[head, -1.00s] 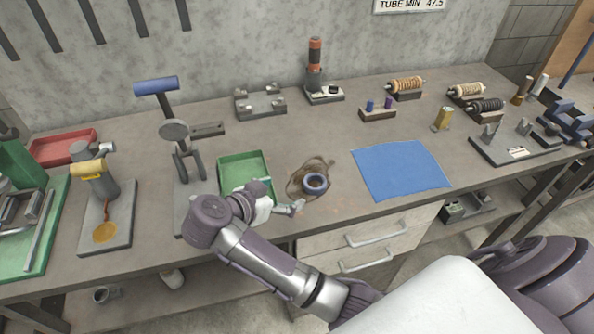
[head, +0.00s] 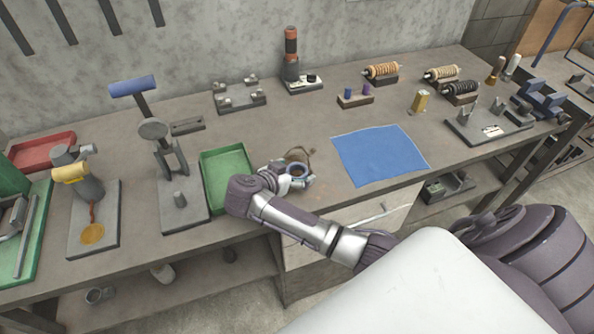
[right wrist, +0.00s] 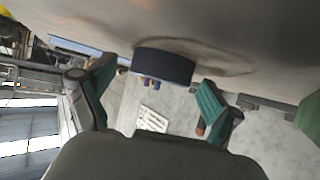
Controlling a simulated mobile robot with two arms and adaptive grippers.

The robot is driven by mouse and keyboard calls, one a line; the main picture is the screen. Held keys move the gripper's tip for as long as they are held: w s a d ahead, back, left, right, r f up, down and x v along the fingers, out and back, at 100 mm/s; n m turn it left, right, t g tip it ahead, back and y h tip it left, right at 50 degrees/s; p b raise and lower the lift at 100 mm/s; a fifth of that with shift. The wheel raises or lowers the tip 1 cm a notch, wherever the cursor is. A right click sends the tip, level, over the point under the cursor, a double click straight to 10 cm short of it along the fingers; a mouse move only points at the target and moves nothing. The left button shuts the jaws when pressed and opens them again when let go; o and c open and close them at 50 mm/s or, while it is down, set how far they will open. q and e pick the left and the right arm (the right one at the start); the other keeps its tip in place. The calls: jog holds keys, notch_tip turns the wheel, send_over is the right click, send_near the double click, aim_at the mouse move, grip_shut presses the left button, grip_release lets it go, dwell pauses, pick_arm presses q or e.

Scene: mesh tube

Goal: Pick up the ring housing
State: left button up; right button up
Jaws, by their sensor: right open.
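The ring housing (head: 298,169) is a dark purple-blue ring lying on the workbench, beside the green tray and partly hidden by my right gripper. My right gripper (head: 294,178) is low over the bench at the ring's near side. In the right wrist view the ring (right wrist: 163,66) shows as a dark curved band, ahead of and between the two spread teal-padded fingers (right wrist: 155,95). The fingers are open and appear not to touch it. My left gripper is not in view.
A thin brown loop (head: 303,153) lies around the ring. The green tray (head: 205,182) is close on the left, and a blue cloth (head: 380,155) lies flat on the right.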

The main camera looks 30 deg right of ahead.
jog(key=c, duration=1.5)
jog(key=shift+r, duration=0.1)
